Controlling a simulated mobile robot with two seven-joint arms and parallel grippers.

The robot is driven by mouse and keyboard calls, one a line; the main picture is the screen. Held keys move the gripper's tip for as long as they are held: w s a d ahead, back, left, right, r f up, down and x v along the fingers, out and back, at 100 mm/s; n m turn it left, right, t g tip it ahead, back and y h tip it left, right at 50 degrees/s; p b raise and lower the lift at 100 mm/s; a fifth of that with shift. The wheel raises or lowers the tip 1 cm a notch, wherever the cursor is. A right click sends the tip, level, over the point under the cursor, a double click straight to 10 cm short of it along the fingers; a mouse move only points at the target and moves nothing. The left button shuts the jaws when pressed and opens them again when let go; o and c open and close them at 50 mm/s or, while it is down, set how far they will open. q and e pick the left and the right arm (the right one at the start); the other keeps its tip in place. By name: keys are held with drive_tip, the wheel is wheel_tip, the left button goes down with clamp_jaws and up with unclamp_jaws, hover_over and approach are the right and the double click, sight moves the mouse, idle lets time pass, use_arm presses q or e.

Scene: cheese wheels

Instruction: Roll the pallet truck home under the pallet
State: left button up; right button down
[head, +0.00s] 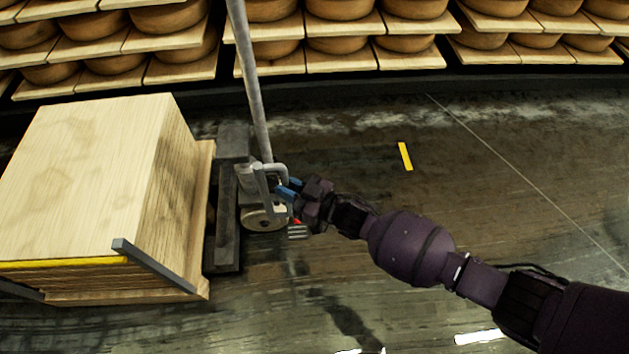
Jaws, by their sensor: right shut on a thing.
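The pallet truck (224,217) is dark grey, with a tall grey handle pole (250,85) and a pale wheel (262,219) at its base. It stands close against the right side of the wooden pallet (198,200), which carries a large block of pale boards (85,165). Whether its forks are under the pallet is hidden by the load. My right gripper (285,190), with blue fingertips, is shut on the grey bracket low on the truck, near the foot of the pole. My left gripper is not in view.
Shelves of cheese wheels (340,45) line the back. A dark grey bar (152,267) lies along the load's near right side. A yellow floor mark (405,156) lies right of the truck. The dark floor to the right is clear apart from my arm above it.

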drive_tip(key=shift+f, duration=0.35)
drive_tip(key=shift+h, duration=0.3)
drive_tip(key=c, duration=1.1)
unclamp_jaws()
drive_tip(key=shift+w+a+f, duration=0.1)
drive_tip(key=shift+a, duration=0.05)
drive_tip(key=shift+a+r, duration=0.1)
drive_tip(key=shift+r, duration=0.1)
